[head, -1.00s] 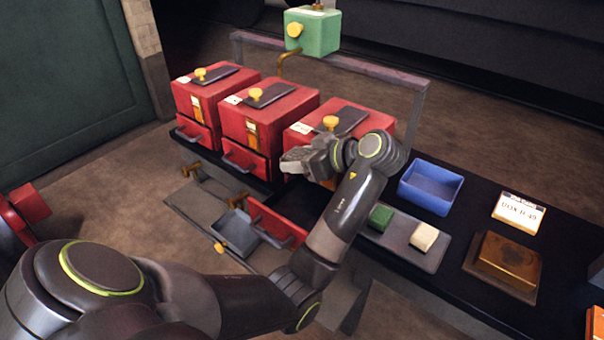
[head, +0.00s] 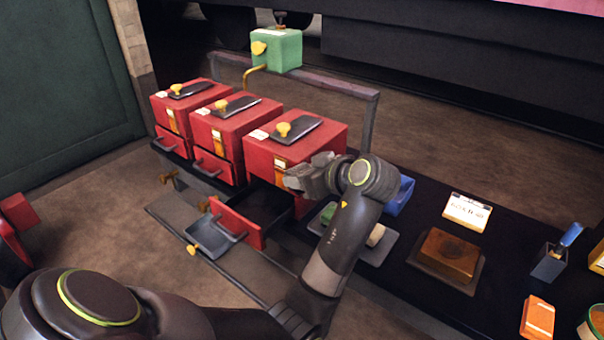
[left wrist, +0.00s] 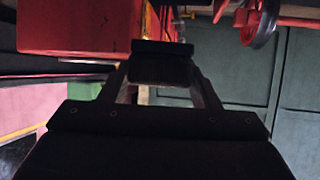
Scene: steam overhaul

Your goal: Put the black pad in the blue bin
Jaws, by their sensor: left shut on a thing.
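My left gripper (head: 304,176) is in front of the nearest red box, above its pulled-out drawer (head: 245,216). In the left wrist view a dark block, which looks like the black pad (left wrist: 161,68), sits between the fingertips, and the gripper is shut on it. The pad cannot be made out clearly in the head view. The blue bin (head: 403,195) stands on the black bench to the right of the gripper, partly hidden behind my left forearm. My right gripper is not in view.
Three red boxes (head: 298,152) with dark lids and yellow knobs line the bench's left side. A brown block (head: 449,254) and a label card (head: 467,212) lie further right.

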